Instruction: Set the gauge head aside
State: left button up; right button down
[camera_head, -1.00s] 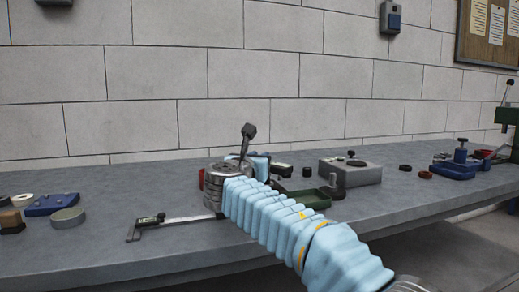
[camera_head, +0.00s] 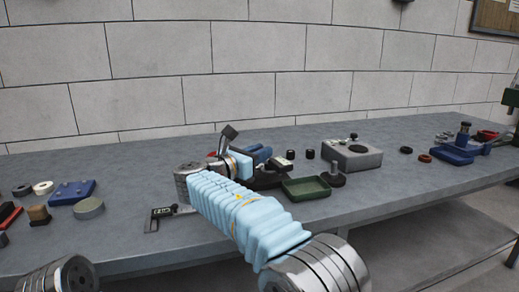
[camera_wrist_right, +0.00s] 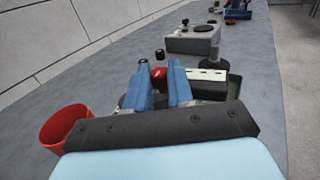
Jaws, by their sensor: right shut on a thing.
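My right gripper (camera_head: 262,153) is low over the bench, reaching away from me; the jacketed wrist hides much of the space below it. In the right wrist view, its two blue fingers (camera_wrist_right: 160,82) are closed on a small part with a red end, which I take to be the gauge head (camera_wrist_right: 158,77). Most of that part is hidden by the fingers and the dark gripper body, so I cannot tell whether it touches the bench. My left gripper is not in view.
A red cup (camera_wrist_right: 66,125) stands left of the gripper. A display device (camera_wrist_right: 206,75) and a green tray (camera_head: 306,189) lie close on its right. A grey block (camera_head: 355,155) stands farther right. A caliper (camera_head: 160,215) lies near the front edge, partly behind my arm.

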jog(key=shift+f, duration=0.15)
jog(key=c, duration=1)
grip_release()
jog(key=v, duration=1.4)
jog(key=shift+w+b, duration=0.1)
jog(key=shift+b, duration=0.25)
